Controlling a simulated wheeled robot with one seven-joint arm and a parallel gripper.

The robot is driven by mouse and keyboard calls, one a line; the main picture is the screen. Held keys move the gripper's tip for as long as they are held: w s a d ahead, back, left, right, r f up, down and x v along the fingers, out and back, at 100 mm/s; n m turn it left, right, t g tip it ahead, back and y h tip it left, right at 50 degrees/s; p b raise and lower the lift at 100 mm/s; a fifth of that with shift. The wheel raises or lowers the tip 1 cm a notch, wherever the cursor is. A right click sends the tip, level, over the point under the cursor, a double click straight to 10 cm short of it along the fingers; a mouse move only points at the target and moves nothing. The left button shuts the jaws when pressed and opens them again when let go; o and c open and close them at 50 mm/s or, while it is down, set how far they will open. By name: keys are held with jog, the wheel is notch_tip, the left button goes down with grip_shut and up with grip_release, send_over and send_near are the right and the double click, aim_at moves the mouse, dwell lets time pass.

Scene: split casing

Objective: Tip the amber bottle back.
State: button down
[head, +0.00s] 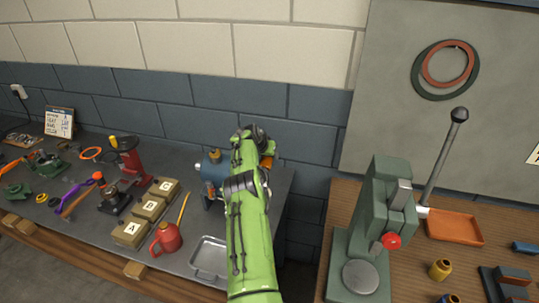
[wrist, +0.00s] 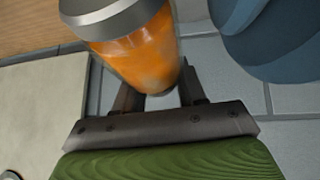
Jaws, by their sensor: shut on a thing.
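The amber bottle (wrist: 140,50) fills the upper middle of the wrist view, its wide grey cap (wrist: 108,16) towards the upper left. It looks slanted in that view; I cannot tell its exact tilt. My gripper (wrist: 160,92) is shut on the lower part of the bottle, one dark finger on each side. In the head view my green arm reaches over the left bench and hides most of the gripper. A small orange patch (head: 267,161), apparently the bottle, shows just right of the arm's end. The bottle's base and what is under it are hidden.
A blue rounded body (wrist: 270,35) is close to the bottle's right in the wrist view. On the left bench, a metal tray (head: 209,260), a red oil can (head: 167,238) and lettered boxes (head: 150,208) lie left of my arm. A green press (head: 365,235) stands right.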

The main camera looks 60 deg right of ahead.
jog(key=shift+a+f, duration=0.3)
jog(key=shift+f, duration=0.4)
jog(key=c, duration=1)
grip_release()
jog(key=shift+o, duration=1.2)
jog(key=shift+d, duration=0.15)
jog(key=shift+r, duration=0.25)
jog(key=shift+w+a+r, duration=0.1)
jog(key=shift+a+r, duration=0.1)
jog(key=shift+r, duration=0.25)
jog(key=b+v, duration=0.3)
jog(key=v, duration=1.1)
jog(key=shift+a+r, duration=0.2)
jog(key=shift+a, duration=0.1)
jog(key=shift+w, duration=0.1)
